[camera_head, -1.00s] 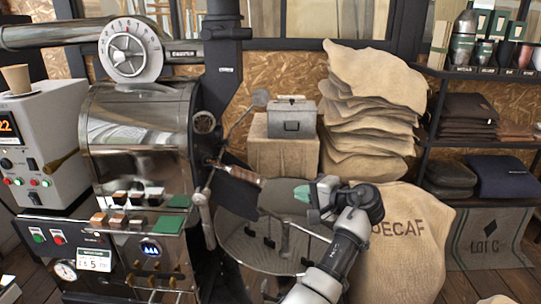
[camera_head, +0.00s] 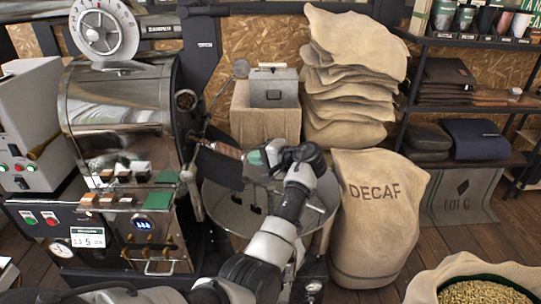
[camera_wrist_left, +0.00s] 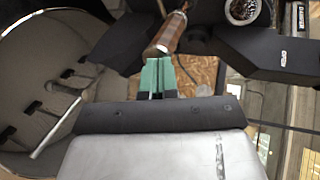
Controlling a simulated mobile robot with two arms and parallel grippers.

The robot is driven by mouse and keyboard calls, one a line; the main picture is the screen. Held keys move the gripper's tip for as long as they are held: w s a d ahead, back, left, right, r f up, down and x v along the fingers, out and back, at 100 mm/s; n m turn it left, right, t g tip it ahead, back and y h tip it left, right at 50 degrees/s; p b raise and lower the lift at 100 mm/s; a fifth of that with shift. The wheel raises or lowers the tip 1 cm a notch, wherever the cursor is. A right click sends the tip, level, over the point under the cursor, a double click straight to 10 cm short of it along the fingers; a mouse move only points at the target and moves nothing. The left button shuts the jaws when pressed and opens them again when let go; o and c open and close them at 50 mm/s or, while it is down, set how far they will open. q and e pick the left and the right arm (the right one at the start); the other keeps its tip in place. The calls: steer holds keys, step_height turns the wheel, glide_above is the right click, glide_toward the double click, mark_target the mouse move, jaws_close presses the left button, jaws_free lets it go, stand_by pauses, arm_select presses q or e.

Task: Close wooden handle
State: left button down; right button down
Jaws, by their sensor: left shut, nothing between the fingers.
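The wooden handle (camera_head: 222,149) sticks out from the front of the roaster drum, above the round cooling tray, beside a dark flap (camera_head: 218,170). In the left wrist view the brown handle (camera_wrist_left: 172,32) points down toward the fingertips. My left gripper (camera_head: 255,157) has green fingertips, just right of the handle's end. In the left wrist view the fingers (camera_wrist_left: 158,75) are together with nothing between them, right at the handle's tip; I cannot tell whether they touch it. My right gripper is not in view.
The round metal cooling tray (camera_head: 225,205) lies below my left arm. A stuffed DECAF sack (camera_head: 375,225) stands right of it. A grey metal box (camera_head: 273,90) sits on a burlap-covered block (camera_head: 263,126) behind. An open sack of beans (camera_head: 425,290) is at bottom right.

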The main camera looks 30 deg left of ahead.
mark_target(221, 145)
arm_select(q)
steer(key=shift+a, duration=0.5)
steer(key=a+b, duration=0.1)
steer(key=a, duration=1)
steer(key=shift+w, duration=0.1)
steer(key=shift+d+r, duration=0.1)
steer(key=shift+r, duration=0.1)
